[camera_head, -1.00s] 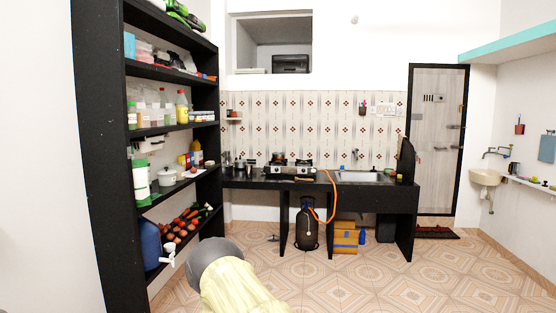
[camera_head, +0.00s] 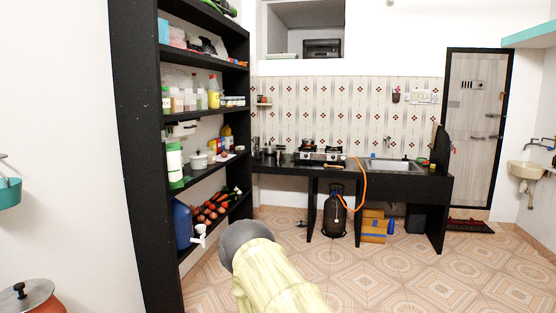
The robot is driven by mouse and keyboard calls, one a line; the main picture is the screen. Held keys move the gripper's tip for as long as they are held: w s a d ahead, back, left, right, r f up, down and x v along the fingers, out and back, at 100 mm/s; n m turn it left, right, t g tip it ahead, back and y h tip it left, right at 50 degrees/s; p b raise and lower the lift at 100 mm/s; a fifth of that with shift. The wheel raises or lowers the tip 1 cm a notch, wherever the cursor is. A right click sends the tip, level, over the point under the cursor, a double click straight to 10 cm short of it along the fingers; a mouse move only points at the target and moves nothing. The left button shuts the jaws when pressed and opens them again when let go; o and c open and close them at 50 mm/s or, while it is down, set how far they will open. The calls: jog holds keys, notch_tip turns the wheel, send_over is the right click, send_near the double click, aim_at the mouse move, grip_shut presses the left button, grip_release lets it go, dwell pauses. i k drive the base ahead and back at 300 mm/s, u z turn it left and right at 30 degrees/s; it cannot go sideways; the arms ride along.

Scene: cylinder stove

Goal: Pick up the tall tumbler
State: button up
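Several small steel vessels, one of them (camera_head: 268,153), stand on the left end of the black counter (camera_head: 395,183), left of the stove. They are far off and too small to tell which is the tall tumbler. My arm reaches up from the bottom middle of the head view, well short of the counter. My gripper is not in view, so I cannot see whether it is open or holds anything.
A black shelf (camera_head: 205,65) loaded with jars and vegetables stands close on the left. A gas stove (camera_head: 322,155) and sink (camera_head: 392,166) are on the counter. A gas cylinder (camera_head: 334,213) and boxes (camera_head: 373,226) sit beneath. A lidded pot (camera_head: 30,299) is at lower left.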

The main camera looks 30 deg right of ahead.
aim_at(277, 153)
jog(key=z, duration=0.8)
jog(key=i, duration=7.1)
jog(key=z, duration=1.15)
